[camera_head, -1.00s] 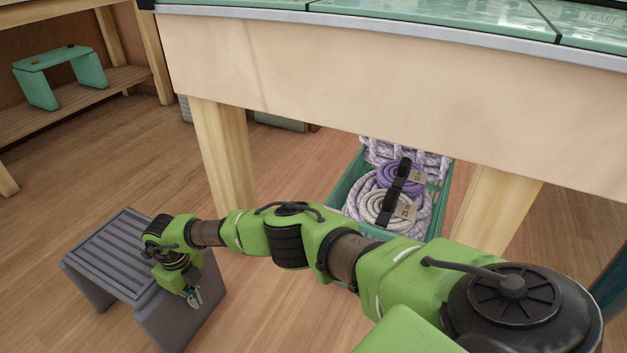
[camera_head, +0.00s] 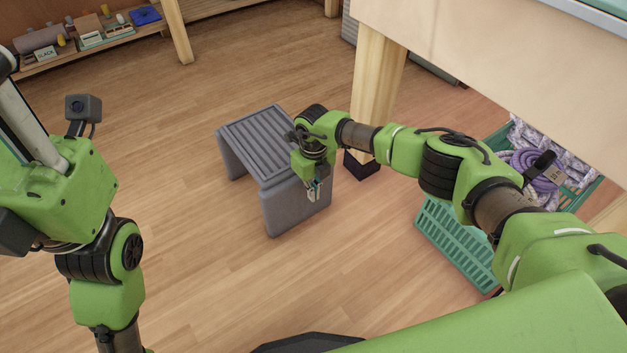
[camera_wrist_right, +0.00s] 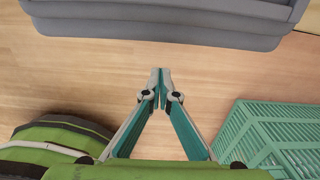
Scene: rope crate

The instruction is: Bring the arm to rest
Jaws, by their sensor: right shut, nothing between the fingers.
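My right arm reaches in from the right in the head view. Its gripper (camera_head: 314,190) points down in front of the near side of the grey slatted step stool (camera_head: 290,205). In the right wrist view the fingers of my right gripper (camera_wrist_right: 160,75) meet at the tips with nothing between them. The stool (camera_wrist_right: 165,22) lies beyond the fingertips there, apart from them. My left arm shows at the left edge of the head view, but its gripper is out of the picture.
A green crate (camera_head: 452,246) with coiled rope (camera_head: 537,165) stands on the floor under the workbench (camera_head: 480,60), close to my right arm; it also shows in the right wrist view (camera_wrist_right: 265,135). A wooden bench leg (camera_head: 375,85) stands behind the arm. The floor left of the stool is clear.

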